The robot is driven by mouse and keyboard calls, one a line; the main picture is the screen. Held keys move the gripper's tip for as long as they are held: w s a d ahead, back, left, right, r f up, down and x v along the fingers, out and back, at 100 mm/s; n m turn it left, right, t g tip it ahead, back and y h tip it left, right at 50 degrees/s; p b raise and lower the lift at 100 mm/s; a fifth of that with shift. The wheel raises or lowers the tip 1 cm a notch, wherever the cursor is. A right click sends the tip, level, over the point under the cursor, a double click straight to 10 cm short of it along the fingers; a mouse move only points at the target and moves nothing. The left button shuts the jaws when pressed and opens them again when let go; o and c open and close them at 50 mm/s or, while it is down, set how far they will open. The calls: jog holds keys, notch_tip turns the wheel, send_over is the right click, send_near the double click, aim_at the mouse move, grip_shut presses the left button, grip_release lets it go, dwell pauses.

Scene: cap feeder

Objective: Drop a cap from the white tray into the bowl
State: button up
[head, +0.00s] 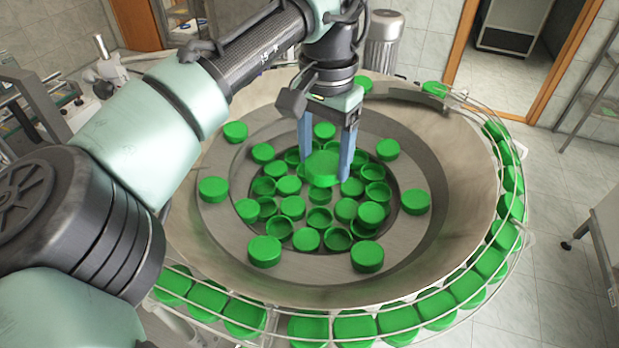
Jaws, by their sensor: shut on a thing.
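My gripper (324,165) points down over the middle of the bowl (458,200), a large beige-grey feeder bowl. Its two blue fingers are shut on a green cap (322,167), which looks held above the caps in the bowl. Many green caps (372,213) lie in the bowl's sunken centre, some with the open side up. Several more sit on the flat ring around it, such as the cap at the front (367,256). I cannot make out a white tray in this view.
A wire-railed track (500,291) full of green caps curves around the bowl's front and right side. A ribbed metal cylinder (383,52) stands behind the bowl. A doorway is at the back right.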

jog(key=o, duration=1.3)
jog(key=shift+w, duration=0.1)
notch_tip(320, 180, up, 13)
jog(key=b, duration=0.2)
